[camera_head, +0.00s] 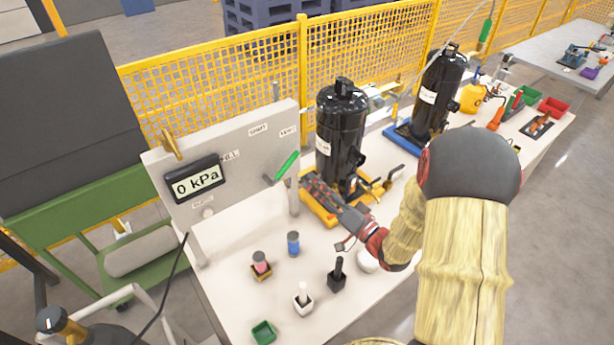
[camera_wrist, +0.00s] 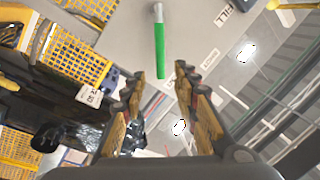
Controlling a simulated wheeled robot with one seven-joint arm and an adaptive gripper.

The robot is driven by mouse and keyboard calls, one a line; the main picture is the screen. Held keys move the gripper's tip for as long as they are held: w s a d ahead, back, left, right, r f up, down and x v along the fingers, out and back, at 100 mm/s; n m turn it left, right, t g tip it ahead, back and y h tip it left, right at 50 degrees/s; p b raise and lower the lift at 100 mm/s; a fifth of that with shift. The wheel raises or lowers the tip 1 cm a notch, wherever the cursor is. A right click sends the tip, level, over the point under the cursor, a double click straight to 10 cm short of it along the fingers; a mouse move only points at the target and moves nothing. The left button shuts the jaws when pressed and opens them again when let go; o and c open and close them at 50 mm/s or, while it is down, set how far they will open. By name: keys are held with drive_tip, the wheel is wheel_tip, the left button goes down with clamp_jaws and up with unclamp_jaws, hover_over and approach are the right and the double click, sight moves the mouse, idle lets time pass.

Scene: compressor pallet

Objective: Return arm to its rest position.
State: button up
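My arm reaches in from the lower right in the head view, over the white workbench (camera_head: 240,285). My gripper (camera_head: 313,186) is beside the base of the near black compressor (camera_head: 340,125), close to the grey panel (camera_head: 240,160). In the wrist view my gripper (camera_wrist: 162,72) shows two fingers spread apart with nothing between them, so it is open. The green valve handle (camera_wrist: 159,50) is just beyond the fingertips, apart from them. In the head view the handle (camera_head: 287,165) sticks out from the panel at a slant.
A gauge (camera_head: 195,179) on the panel reads 0 kPa. A blue cylinder (camera_head: 293,243), a black-holder item (camera_head: 337,275), a white-holder item (camera_head: 303,299) and a green tray (camera_head: 264,332) stand on the bench front. A second compressor (camera_head: 438,90) stands behind. Yellow fencing (camera_head: 385,50) runs along the back.

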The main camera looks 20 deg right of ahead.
drive_tip(key=shift+s+d, duration=0.15)
drive_tip(key=shift+s, duration=0.25)
